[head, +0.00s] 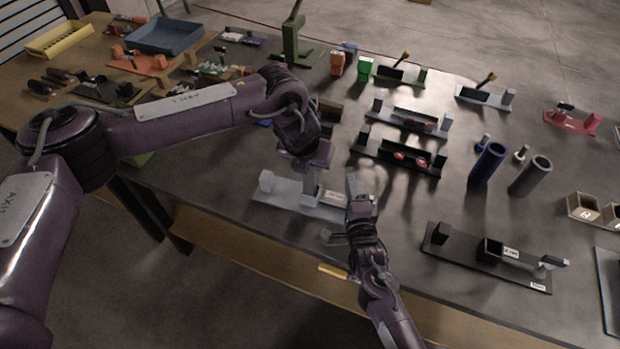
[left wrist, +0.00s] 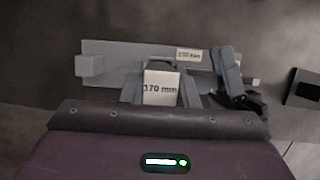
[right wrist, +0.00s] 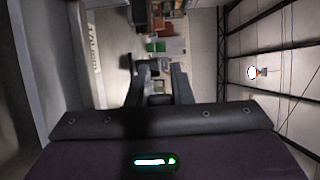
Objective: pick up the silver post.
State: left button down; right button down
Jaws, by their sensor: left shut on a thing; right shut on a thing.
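A silver-grey post marked 170 mm (left wrist: 161,88) stands between the fingers of my left gripper (left wrist: 160,92) in the left wrist view. It rises from a light grey base plate (head: 280,193) on the dark table. In the head view my left gripper (head: 308,172) reaches down over the middle of this plate and hides most of the post. My right gripper (head: 345,212) is at the plate's right end, shut on its end part, which the fingers mostly hide. In the right wrist view a dark piece shows between the right fingers (right wrist: 159,86).
A black fixture (head: 465,262) lies to the right, near the table's front edge. More dark fixtures (head: 385,160) stand behind. A blue cylinder (head: 487,163) and a grey cylinder (head: 530,176) stand further right.

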pick_arm(q)
jog(key=shift+r, duration=0.2)
notch_tip(320, 180, up, 7)
jog(key=shift+r, duration=0.1)
jog(key=s+a, duration=0.2)
jog(key=s, duration=0.6)
jog(key=s+a, duration=0.3)
jog(key=s, duration=0.6)
jog(key=shift+a+f, duration=0.2)
jog(key=shift+f, duration=0.05)
pick_arm(e)
jog(key=shift+f, duration=0.1)
pick_arm(q)
jog(key=shift+s, duration=0.1)
pick_arm(e)
jog(key=c, duration=1.2)
grip_release()
jog(key=shift+s, duration=0.1)
jog(key=s, duration=0.4)
jog(key=s+d, duration=0.1)
jog(key=s, duration=0.6)
jog(key=shift+s+d, duration=0.2)
jog(key=shift+s, duration=0.15)
